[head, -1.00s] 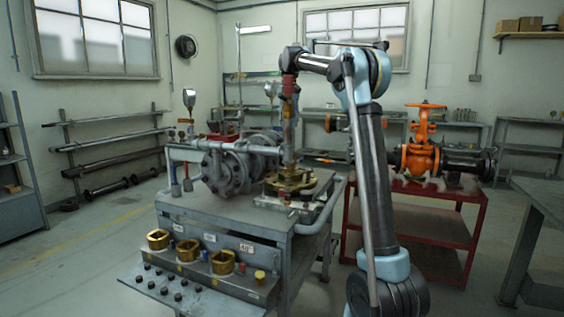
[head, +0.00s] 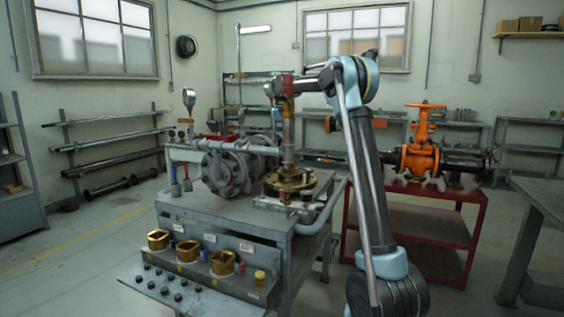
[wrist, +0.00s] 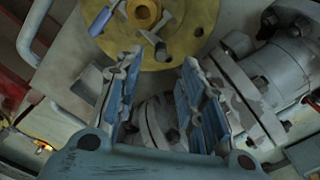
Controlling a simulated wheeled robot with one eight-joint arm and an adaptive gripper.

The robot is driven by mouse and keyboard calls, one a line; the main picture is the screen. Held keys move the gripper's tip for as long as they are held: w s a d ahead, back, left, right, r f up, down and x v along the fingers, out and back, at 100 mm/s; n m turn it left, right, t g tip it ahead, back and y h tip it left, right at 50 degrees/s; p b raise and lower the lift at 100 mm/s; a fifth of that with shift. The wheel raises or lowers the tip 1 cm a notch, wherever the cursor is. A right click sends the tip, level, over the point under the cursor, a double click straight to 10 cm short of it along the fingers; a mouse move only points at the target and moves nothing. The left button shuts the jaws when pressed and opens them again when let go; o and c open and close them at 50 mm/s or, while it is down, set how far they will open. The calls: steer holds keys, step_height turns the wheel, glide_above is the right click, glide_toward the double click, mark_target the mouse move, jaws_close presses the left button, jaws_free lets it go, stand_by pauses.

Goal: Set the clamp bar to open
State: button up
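A yellow round flange (wrist: 190,22) with a brass hub (wrist: 145,13) shows at the top of the wrist view. A short bar with a blue end (wrist: 102,20) lies on the flange left of the hub; it looks like the clamp bar. A small grey piece (wrist: 153,40) lies below the hub. My gripper (wrist: 161,60) is open and empty, its blue-padded fingers apart below the flange in the picture. No contact with the bar shows. In the head view the yellow flange (head: 290,183) sits on the grey bench; the bar is too small to make out there.
A grey flanged pipe body (head: 228,172) stands left of the flange, close to my gripper's right side in the wrist view (wrist: 275,75). Brass blocks (head: 222,262) line the bench front. An orange valve (head: 421,158) stands on a red table (head: 420,212) at right.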

step_height(320, 180, down, 8)
steer(key=shift+f, duration=0.1)
stand_by(0.4)
jaws_close()
